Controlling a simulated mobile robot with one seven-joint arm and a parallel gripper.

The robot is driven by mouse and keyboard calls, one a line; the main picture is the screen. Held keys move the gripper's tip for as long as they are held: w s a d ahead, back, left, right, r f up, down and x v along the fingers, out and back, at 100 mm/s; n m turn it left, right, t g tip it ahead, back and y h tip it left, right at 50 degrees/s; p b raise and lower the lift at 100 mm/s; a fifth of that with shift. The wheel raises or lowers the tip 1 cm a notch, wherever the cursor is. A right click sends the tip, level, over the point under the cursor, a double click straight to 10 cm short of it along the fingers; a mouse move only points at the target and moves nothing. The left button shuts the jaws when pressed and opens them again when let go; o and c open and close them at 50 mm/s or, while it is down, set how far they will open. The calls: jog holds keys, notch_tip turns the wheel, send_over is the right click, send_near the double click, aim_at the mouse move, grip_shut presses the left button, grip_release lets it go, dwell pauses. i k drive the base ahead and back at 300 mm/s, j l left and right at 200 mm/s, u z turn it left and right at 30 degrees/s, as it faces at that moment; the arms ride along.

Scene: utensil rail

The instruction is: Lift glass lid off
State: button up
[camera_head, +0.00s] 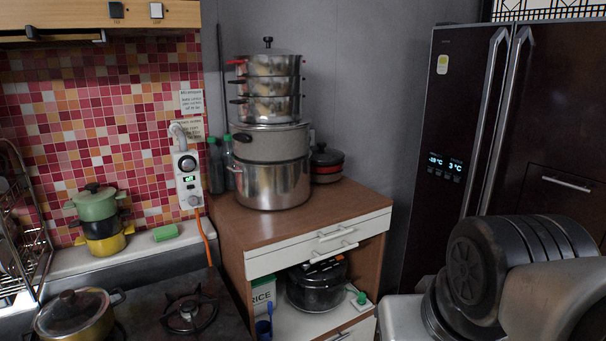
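A glass lid (70,309) with a dark knob sits on a gold-coloured pot (88,332) at the lower left, on the stove. The lid looks closed on the pot, and the frame cuts off the pot's bottom. Another lid with a black knob (268,42) tops a tall stack of steel pots (272,183) on the wooden cabinet; I cannot tell if it is glass. My gripper is not in view; only grey and black parts of my arm show at the lower right.
The cabinet top (235,222) has bare room in front of the stack. An empty gas burner (190,313) is right of the gold pot. A dish rack (20,235) stands at left, small stacked pots (97,207) behind. A dark fridge (450,130) stands at right.

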aim_at(73, 312)
jog(key=u, duration=1.8)
jog(key=i+j+z, duration=0.4)
jog(key=i+j, duration=0.2)
jog(key=i+j+z, duration=0.2)
jog(key=j, duration=0.3)
jog(key=i+j+z, duration=0.2)
jog(key=j, duration=0.25)
jog(key=i, duration=0.05)
